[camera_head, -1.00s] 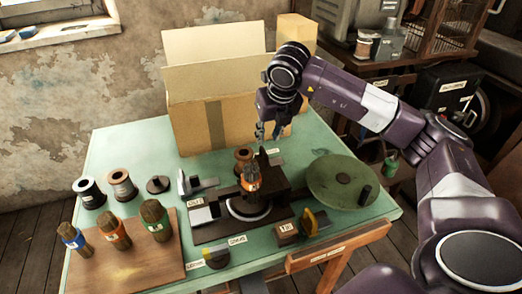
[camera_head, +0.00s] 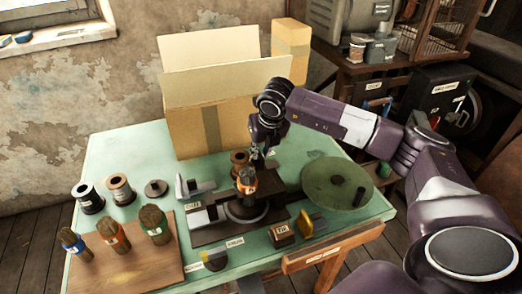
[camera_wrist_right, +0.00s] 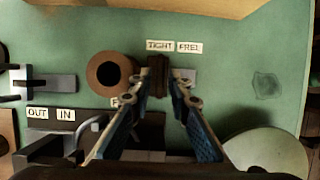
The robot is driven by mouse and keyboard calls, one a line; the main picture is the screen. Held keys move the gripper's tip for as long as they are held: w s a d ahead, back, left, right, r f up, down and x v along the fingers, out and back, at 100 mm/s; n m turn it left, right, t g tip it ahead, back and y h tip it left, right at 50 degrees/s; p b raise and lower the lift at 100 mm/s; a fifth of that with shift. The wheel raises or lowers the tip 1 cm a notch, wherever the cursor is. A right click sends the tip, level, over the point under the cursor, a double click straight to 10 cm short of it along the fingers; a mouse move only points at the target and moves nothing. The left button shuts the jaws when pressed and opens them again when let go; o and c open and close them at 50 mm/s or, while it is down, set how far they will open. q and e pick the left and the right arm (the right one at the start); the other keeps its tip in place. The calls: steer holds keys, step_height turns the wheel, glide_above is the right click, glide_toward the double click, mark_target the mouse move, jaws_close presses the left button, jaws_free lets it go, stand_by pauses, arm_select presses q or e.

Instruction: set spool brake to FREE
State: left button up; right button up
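The spool brake is a dark upright block (camera_wrist_right: 158,76) on a light grey plate, in the right wrist view. It stands below the TIGHT label (camera_wrist_right: 160,46); bare plate shows below the FREE label (camera_wrist_right: 189,48). My right gripper (camera_wrist_right: 161,82) has its blue-padded fingers spread, one tip on each side of the block; I cannot tell whether they touch it. In the head view the right gripper (camera_head: 262,154) points down behind the press, beside the copper spool (camera_head: 239,160), and hides the brake. The spool also shows in the wrist view (camera_wrist_right: 99,78). My left gripper is not in view.
The press (camera_head: 247,205) with its orange-banded handle stands in front of the gripper. A green round disc (camera_head: 325,186) lies to the right. Cardboard (camera_head: 190,125) stands behind. Spools and a wooden board (camera_head: 125,268) with several handled tools are at left.

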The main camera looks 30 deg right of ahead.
jaws_close()
steer(key=d+b, duration=0.1)
steer(key=d, duration=0.1)
steer(key=s+d+b, duration=0.1)
steer(key=d, duration=0.1)
steer(key=shift+d, duration=0.35)
steer(key=shift+r, duration=0.1)
steer(key=shift+o, duration=1.8)
jaws_free()
steer(key=shift+s+d, duration=0.1)
steer(key=shift+d, duration=0.1)
steer(key=shift+a, duration=0.1)
